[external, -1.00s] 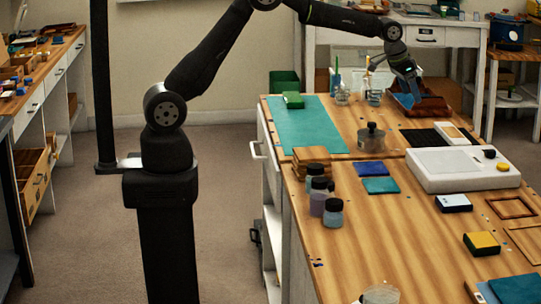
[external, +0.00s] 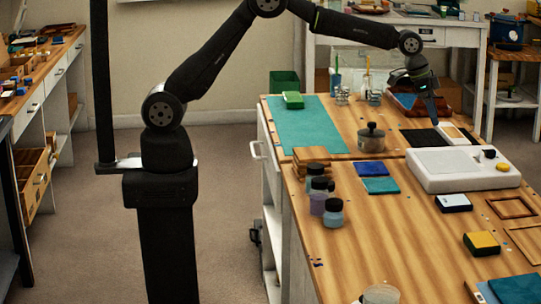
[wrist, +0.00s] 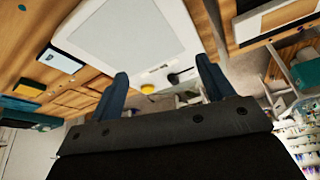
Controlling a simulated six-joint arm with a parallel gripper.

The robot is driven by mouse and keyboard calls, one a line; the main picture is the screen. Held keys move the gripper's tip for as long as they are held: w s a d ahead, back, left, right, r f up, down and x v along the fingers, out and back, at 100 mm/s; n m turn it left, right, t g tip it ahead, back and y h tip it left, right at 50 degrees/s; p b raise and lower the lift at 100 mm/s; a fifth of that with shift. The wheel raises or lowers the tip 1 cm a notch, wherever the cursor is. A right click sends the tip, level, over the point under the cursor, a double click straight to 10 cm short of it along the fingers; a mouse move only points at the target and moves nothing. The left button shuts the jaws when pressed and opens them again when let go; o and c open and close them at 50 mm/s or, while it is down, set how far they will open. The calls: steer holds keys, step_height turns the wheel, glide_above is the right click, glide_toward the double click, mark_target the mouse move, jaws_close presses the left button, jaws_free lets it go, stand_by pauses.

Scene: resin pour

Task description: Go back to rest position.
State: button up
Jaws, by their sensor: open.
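My gripper (external: 434,108) is open and empty at the right of the workbench, in the external view. It hangs in the air over the far right part, near the black mat (external: 424,137) and behind the white flat device (external: 462,169). In the wrist view my gripper's two dark blue fingers (wrist: 160,88) are spread apart with nothing between them. The white device (wrist: 128,35) and its yellow knob (wrist: 148,89) show beyond them.
A lidded metal pot (external: 371,138) stands mid-bench. Several jars (external: 333,212) stand near the left edge. A reddish-brown tray (external: 399,103) lies behind the gripper.

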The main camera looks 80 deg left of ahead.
steer(key=s+d+m, duration=0.2)
steer(key=d, duration=0.7)
steer(key=s+d+m+g+h, duration=0.1)
steer(key=s+d+m, duration=0.1)
steer(key=d, duration=0.7)
steer(key=shift+s+d+m+h, duration=0.15)
steer(key=shift+d+m+h, duration=0.15)
steer(key=shift+d+m, duration=0.1)
steer(key=w+a+n+y, duration=0.1)
steer(key=w+a+n, duration=0.1)
steer(key=a, duration=0.8)
steer(key=w+a+n, duration=0.2)
steer(key=a+n, duration=0.1)
steer(key=a, duration=0.8)
steer(key=shift+w+t+y, duration=0.25)
steer(key=shift+t+y, duration=0.15)
